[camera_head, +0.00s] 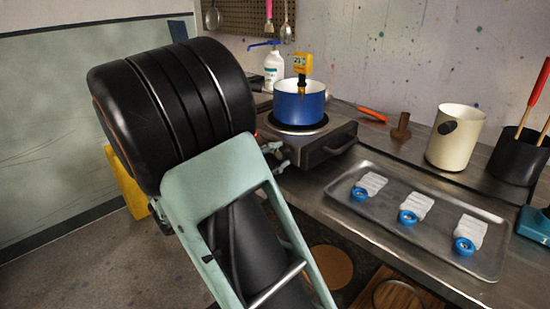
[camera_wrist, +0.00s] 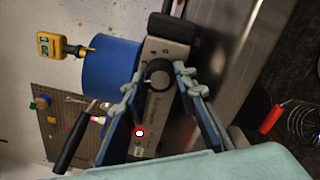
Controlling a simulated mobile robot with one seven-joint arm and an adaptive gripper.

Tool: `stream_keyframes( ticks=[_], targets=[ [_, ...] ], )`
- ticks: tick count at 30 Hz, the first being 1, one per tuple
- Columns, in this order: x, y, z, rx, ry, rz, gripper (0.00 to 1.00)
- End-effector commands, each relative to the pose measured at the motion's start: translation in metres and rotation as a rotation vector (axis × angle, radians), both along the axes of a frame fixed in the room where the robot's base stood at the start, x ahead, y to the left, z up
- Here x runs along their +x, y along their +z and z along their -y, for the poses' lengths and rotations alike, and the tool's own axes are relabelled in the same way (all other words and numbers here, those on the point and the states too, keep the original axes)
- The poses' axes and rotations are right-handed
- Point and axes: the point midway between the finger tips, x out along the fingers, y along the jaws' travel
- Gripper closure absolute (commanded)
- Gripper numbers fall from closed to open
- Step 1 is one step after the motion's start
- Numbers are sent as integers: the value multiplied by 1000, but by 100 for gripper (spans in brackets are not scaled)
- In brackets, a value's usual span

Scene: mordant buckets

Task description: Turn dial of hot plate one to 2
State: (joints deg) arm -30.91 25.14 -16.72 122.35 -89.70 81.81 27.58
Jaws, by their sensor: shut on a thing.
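The hot plate (camera_head: 338,142) stands on the steel counter with a blue pot (camera_head: 300,104) on top. In the wrist view its front panel shows a round black dial (camera_wrist: 158,75) with small markings around it. My gripper (camera_wrist: 156,80) has its pale green fingertips on both sides of the dial and is shut on it. In the head view my gripper (camera_head: 272,152) is at the front of the hot plate, mostly behind my arm, and the dial is hidden. I cannot read the dial's setting. A red-ringed light (camera_wrist: 139,132) shows on the panel.
A yellow thermometer (camera_head: 302,65) stands up from the pot. A metal tray (camera_head: 385,222) with white packets and blue rings lies to the right. A cream container (camera_head: 455,137) and black utensil pot (camera_head: 513,158) stand behind it. A white bottle (camera_head: 273,70) is behind the pot.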

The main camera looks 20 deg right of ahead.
Motion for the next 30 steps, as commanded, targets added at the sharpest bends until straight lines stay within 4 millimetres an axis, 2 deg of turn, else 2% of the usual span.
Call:
stream_keyframes(
  ticks=[2, 3, 7, 17, 20, 30],
  targets=[
    [0, -1, -1, 2, 2, -2, 98],
    [0, -1, -1, 2, 2, -2, 70],
    [0, -1, -1, 1, 1, -2, 56],
    [-1, -1, -5, 2, 2, -2, 56],
    [-5, 0, -17, 1, 4, -1, 56],
    [-29, 0, -85, 0, 6, -2, 56]
  ],
)
